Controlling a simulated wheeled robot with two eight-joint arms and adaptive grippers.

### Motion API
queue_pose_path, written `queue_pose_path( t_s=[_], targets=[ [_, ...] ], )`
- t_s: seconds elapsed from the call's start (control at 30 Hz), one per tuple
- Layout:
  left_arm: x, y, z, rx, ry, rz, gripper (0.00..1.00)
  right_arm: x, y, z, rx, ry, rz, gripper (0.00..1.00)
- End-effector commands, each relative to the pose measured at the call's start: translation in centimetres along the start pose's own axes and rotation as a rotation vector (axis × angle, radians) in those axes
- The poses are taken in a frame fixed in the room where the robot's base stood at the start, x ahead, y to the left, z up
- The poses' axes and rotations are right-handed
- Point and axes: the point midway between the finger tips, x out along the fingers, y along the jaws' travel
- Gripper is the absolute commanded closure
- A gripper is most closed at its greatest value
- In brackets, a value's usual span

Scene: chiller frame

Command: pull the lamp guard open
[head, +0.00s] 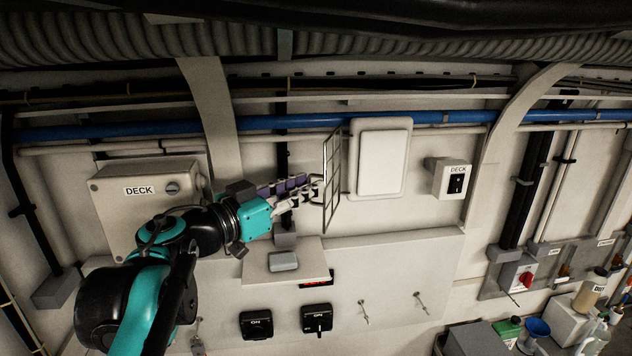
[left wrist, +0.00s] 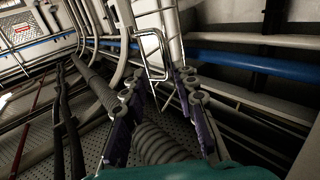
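The lamp guard (head: 332,181) is a dark wire grid, seen nearly edge-on in the head view. It stands out from the wall at the left side of the white lamp (head: 382,162), whose front is uncovered. My left gripper (head: 314,188) is at the guard's left side, fingertips close to its wires; contact is unclear. In the left wrist view its fingers (left wrist: 158,82) are spread apart. A bent metal wire loop (left wrist: 151,52), seemingly part of the guard, shows between and beyond the fingertips. My right gripper is not in view.
A DECK box (head: 144,205) is on the wall behind my left arm, and a DECK switch (head: 452,179) is right of the lamp. A blue pipe (head: 290,126) runs above. A small ledge (head: 284,262) and black knobs (head: 317,318) are below.

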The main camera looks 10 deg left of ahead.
Motion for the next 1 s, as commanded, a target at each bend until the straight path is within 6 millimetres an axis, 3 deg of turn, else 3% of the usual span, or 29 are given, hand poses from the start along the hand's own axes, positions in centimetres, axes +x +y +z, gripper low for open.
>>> queue_pose_path(
  t_s=[0.2, 0.4, 1.0],
  targets=[
    [-5.0, -0.1, 0.0, 0.001, -0.001, -0.005, 0.73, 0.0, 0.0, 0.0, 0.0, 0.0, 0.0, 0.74],
    [-7.7, 0.1, 0.0, 0.001, -0.001, 0.0, 0.73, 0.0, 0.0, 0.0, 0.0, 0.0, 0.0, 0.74],
    [-8.3, 0.2, 0.2, 0.004, 0.003, 0.0, 0.73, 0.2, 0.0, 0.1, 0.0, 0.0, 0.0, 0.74]
  ],
)
